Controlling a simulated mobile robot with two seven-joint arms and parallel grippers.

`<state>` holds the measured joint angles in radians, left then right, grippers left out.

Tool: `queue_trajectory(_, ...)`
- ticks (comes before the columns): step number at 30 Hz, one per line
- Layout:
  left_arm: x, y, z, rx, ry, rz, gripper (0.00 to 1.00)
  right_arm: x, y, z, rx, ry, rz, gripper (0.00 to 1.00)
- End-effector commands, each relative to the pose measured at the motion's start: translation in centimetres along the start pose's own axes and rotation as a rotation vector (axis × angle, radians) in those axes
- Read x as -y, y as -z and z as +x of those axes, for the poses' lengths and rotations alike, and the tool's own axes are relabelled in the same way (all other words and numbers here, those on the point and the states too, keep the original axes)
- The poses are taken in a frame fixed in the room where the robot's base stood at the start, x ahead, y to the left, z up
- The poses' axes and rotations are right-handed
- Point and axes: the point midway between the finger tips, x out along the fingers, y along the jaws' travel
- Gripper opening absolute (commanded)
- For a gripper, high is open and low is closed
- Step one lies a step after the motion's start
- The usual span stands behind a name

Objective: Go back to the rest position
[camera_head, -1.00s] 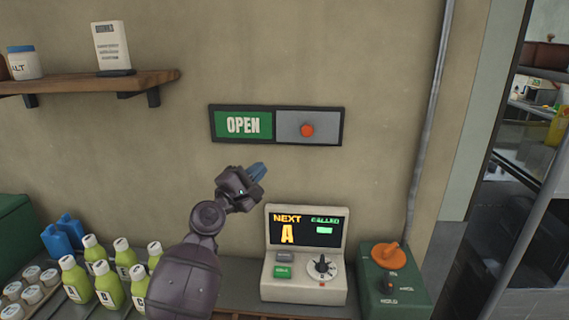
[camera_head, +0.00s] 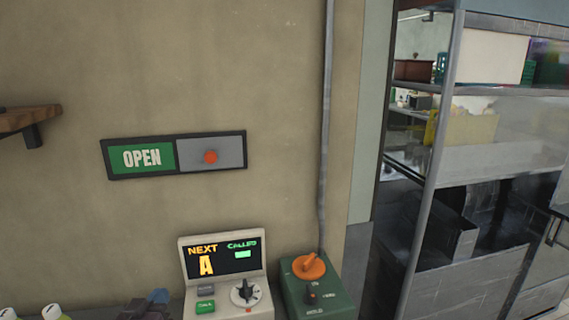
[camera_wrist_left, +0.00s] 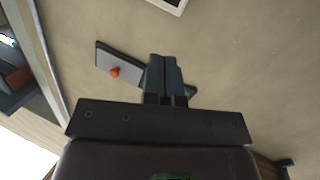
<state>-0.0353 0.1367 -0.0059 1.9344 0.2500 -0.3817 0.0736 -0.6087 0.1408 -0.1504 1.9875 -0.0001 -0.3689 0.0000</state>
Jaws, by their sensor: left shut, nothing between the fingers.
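My left gripper (camera_head: 157,297) shows only as a small dark piece with a bluish tip at the bottom edge of the head view, left of the ticket machine. In the left wrist view its two fingers (camera_wrist_left: 165,72) are together with nothing between them. They appear in front of the wall sign, covering part of it. The sign (camera_head: 175,155) reads OPEN on a green panel, with an orange knob (camera_head: 210,157) on the grey panel at its right. My right gripper is in neither view.
The ticket machine (camera_head: 220,258) shows NEXT A and has a dial. A green box (camera_head: 308,288) with an orange rotary handle stands to its right. A wooden shelf (camera_head: 22,120) juts from the wall at left. Metal shelving (camera_head: 445,200) stands at right. A pipe (camera_head: 325,120) runs up the wall.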

Motion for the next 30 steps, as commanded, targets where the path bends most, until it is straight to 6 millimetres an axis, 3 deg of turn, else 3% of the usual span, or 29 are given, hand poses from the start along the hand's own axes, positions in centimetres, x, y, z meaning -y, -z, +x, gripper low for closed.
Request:
queue_trajectory(1,0.3,-2.5,-1.9,0.043,0.02,0.067,0.0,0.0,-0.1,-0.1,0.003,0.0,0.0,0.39)
queue_trajectory(6,1.0,-9.2,-7.8,0.176,0.061,0.229,0.0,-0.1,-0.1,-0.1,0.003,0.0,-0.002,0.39)
queue_trajectory(12,1.3,-16.0,-15.4,0.339,0.084,0.268,0.0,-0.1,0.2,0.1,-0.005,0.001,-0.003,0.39)
queue_trajectory(15,1.4,-18.5,-18.7,0.407,0.093,0.254,0.0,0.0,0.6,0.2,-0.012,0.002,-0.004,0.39)
queue_trajectory(21,2.1,-20.8,-22.3,0.478,0.114,0.241,0.0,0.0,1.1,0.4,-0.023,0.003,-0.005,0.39)
queue_trajectory(30,2.2,-21.0,-22.7,0.485,0.116,0.24,0.0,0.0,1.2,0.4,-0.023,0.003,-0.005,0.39)
